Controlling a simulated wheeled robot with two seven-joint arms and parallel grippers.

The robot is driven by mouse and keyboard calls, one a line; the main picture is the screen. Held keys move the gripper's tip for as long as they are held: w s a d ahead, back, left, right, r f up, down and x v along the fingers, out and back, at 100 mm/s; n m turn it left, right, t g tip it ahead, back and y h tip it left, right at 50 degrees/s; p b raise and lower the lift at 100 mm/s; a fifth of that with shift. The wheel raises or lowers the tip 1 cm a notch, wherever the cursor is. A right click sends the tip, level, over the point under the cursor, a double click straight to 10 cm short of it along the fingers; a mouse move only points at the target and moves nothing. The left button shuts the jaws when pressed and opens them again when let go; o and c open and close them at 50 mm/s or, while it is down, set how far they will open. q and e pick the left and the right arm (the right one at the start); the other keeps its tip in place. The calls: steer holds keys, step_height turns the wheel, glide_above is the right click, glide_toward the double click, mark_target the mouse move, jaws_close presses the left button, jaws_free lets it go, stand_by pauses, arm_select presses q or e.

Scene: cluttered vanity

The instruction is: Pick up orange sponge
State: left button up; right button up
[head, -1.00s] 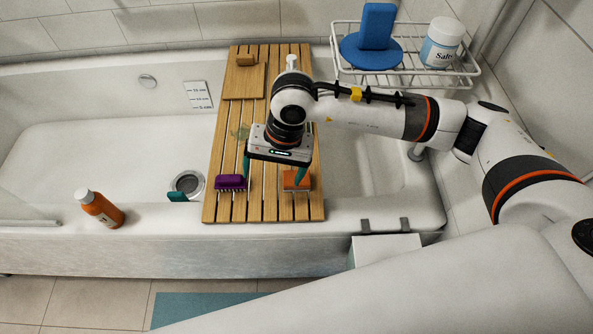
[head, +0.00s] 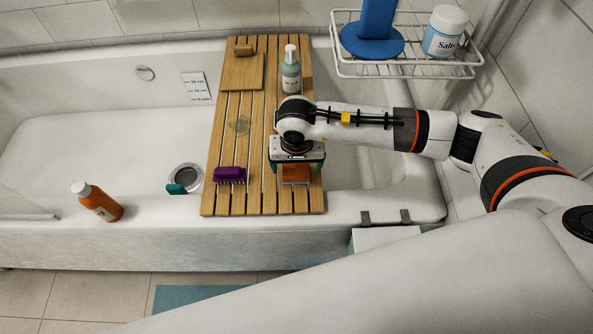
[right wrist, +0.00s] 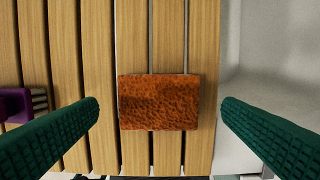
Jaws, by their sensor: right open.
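The orange sponge (head: 296,174) lies on the wooden bath board (head: 250,205) near its front right corner. In the right wrist view the sponge (right wrist: 159,102) is a rough orange-brown block lying across the slats. My right gripper (head: 297,162) is above the sponge and partly covers it in the head view. In the right wrist view its two green fingers (right wrist: 160,108) are wide apart, one on each side of the sponge, with a gap on both sides. Nothing is held. My left gripper is not in view.
A purple brush (head: 230,175) lies left of the sponge, also at the left edge of the wrist view (right wrist: 18,104). A pump bottle (head: 290,72) stands farther back on the board. An orange bottle (head: 97,201) is on the tub rim. A wire rack (head: 400,70) is at right.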

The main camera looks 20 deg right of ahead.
steer(key=shift+w+f, duration=0.1)
steer(key=shift+f, duration=0.75)
steer(key=c, duration=1.1)
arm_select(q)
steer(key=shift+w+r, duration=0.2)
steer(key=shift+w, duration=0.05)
arm_select(e)
steer(key=shift+o, duration=0.2)
